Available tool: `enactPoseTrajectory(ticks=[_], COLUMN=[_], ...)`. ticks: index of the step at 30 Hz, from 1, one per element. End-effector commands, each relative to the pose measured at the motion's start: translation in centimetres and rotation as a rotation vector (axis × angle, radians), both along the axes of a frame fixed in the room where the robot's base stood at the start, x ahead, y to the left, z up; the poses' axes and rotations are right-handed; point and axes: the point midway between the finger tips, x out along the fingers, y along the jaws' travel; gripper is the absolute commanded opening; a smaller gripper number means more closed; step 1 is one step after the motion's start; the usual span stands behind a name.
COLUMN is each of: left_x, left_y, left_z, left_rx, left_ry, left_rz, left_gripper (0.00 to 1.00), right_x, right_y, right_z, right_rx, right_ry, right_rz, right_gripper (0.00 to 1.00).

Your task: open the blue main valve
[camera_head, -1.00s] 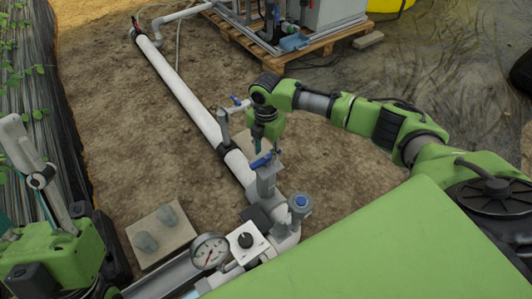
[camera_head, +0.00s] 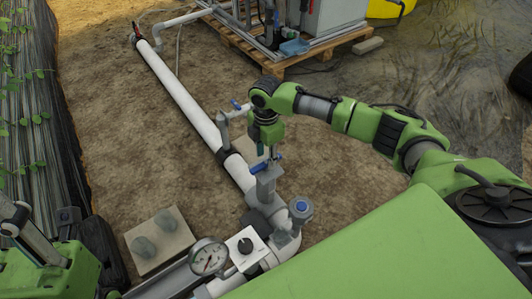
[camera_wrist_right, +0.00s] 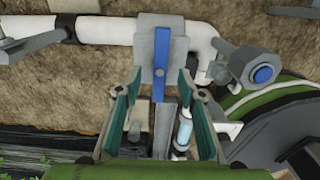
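The blue main valve's lever (camera_head: 266,161) sits on top of a grey valve body (camera_head: 267,184) on the white pipe. In the right wrist view the blue lever (camera_wrist_right: 161,55) points along the gripper, crosswise to the white pipe (camera_wrist_right: 105,30). My right gripper (camera_head: 267,150) is just above the valve, pointing down. In the wrist view my right gripper (camera_wrist_right: 161,75) is open, with teal-padded fingers on either side of the lever's near end. A gap shows on both sides. My left arm is at the lower left; its fingers do not show.
A blue-capped grey fitting (camera_head: 301,208), a white box with a black knob (camera_head: 246,245) and a pressure gauge (camera_head: 208,257) stand close to the valve. A smaller blue-handled valve (camera_head: 236,104) is behind. A pallet (camera_head: 275,63) with equipment is at the back. Bare soil lies left of the pipe.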

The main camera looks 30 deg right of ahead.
Motion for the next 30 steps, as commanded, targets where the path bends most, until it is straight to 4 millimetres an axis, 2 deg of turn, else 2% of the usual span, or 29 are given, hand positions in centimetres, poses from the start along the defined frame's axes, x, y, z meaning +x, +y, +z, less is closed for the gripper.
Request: enactPoseTrajectory(ticks=[11, 30], left_x=[0.1, 0.1], left_y=[0.0, 0.0], left_z=[-0.1, -1.3], left_rx=[0.001, 0.001], left_ry=[0.003, 0.004], left_rz=[0.0, 0.0], left_gripper=[0.4, 0.4], right_x=[0.0, 0.1], right_y=[0.0, 0.0], right_z=[-0.3, -4.5], right_rx=[0.0, 0.0], right_ry=[0.0, -0.001], right_rz=[0.004, 0.004], right_gripper=[0.36, 0.36])
